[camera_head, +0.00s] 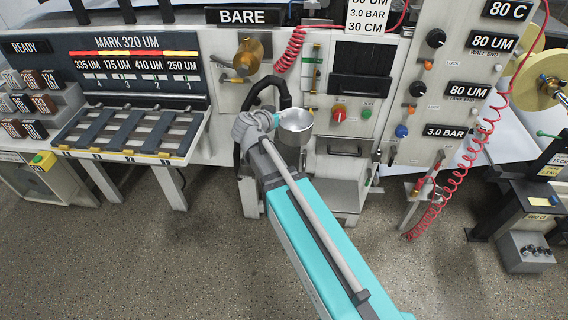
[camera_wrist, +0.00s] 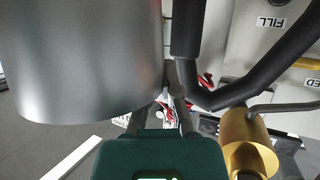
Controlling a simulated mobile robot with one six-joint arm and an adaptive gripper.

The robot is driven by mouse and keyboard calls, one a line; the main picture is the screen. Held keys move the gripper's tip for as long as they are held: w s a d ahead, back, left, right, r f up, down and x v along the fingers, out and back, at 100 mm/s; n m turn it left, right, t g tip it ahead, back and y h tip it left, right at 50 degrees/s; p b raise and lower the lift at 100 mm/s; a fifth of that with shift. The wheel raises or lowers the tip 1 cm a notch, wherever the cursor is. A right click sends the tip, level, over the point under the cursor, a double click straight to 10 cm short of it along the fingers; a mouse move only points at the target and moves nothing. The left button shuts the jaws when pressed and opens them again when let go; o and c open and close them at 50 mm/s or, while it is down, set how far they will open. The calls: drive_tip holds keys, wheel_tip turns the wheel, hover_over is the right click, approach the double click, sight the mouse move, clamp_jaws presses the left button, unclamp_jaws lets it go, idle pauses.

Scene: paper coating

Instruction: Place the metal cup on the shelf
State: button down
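The metal cup (camera_head: 296,126) is silver, upright and open at the top, in front of the machine's centre in the head view. It fills the upper left of the wrist view (camera_wrist: 85,60) as a smooth grey cylinder. My gripper (camera_head: 277,120) is at the cup's left side in the head view. In the wrist view my gripper (camera_wrist: 172,98) has its fingers close together at the cup's right edge, and they appear shut on it. The exact contact is partly hidden behind the cup. I cannot tell which surface is the task's shelf; a pale low ledge (camera_head: 345,196) shows below the cup.
A black hose (camera_head: 262,88) curves close behind the cup and gripper, also seen in the wrist view (camera_wrist: 225,95). A brass roller (camera_head: 248,57) is at upper left. A slatted rack (camera_head: 130,130) stands left. A red coiled hose (camera_head: 462,170) hangs right. The front floor is clear.

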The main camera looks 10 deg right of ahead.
drive_tip(key=shift+a, duration=0.1)
drive_tip(key=s+a+f+b, duration=0.3)
drive_tip(key=f+b, duration=0.6)
drive_tip(key=s+a+f+m+g+h+b, duration=0.1)
drive_tip(key=s+a+f+b, duration=0.2)
drive_tip(key=f+b, duration=0.7)
drive_tip(key=shift+a+f+b, duration=0.3)
drive_tip(key=w+d+f+b, duration=0.1)
drive_tip(key=w+d, duration=0.2)
drive_tip(key=w, duration=0.6)
drive_tip(key=w+d+f+b, duration=0.2)
drive_tip(key=w+d, duration=0.1)
drive_tip(key=w, duration=0.6)
drive_tip(key=shift+w, duration=0.25)
drive_tip(key=shift+d+f, duration=0.1)
drive_tip(key=shift+f, duration=0.05)
